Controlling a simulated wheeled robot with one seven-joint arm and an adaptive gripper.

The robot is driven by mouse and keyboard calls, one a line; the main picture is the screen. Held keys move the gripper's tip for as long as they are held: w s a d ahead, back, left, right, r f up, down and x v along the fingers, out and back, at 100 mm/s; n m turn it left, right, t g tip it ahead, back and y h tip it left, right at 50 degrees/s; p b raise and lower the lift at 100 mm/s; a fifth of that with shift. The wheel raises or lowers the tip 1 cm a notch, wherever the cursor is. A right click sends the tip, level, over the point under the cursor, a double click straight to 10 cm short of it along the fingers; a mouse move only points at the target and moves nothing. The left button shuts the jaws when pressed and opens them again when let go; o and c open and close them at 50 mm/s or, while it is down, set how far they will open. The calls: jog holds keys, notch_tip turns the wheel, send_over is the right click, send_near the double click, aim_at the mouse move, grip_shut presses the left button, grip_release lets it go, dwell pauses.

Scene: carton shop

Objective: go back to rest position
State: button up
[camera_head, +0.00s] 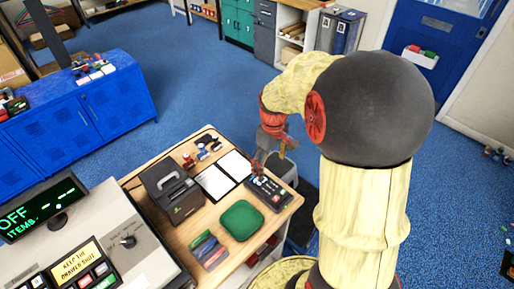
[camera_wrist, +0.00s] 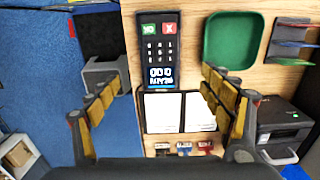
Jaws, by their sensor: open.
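My gripper (camera_head: 266,160) is above the right end of the wooden counter (camera_head: 279,218), close to a black card terminal (camera_head: 272,194). In the wrist view my gripper (camera_wrist: 160,88) has its two yellow-padded fingers spread wide apart, with nothing held between them. The terminal (camera_wrist: 160,48) shows beyond the fingertips, with green and red keys and a lit display. A black folder with two white sheets (camera_wrist: 180,112) lies between and below the fingers. The head view cannot settle how far above the counter the fingertips are.
A green tray (camera_head: 241,220), a dark printer (camera_head: 172,190), a card rack (camera_head: 209,250) and small figures (camera_head: 202,153) stand on the counter. A cash register (camera_head: 120,245) is at lower left. A grey bin (camera_head: 281,168) stands beside the counter. Blue floor (camera_head: 210,85) is open behind.

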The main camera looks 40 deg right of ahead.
dwell(0.3)
jog(key=s+a+r+t+b, duration=0.2)
jog(key=s+a+r, duration=0.1)
jog(key=a, duration=0.3)
jog(key=s+a+r+m+t+b, duration=0.1)
jog(key=s+a+r+b, duration=0.1)
jog(key=s+a+r, duration=0.2)
jog(key=s+a+r+t+b, duration=0.2)
jog(key=s+a+r, duration=0.2)
jog(key=a, duration=0.6)
jog(key=shift+s+m+t, duration=0.2)
jog(key=shift+m+t, duration=0.1)
jog(key=shift+a, duration=0.1)
jog(key=shift+c, duration=1)
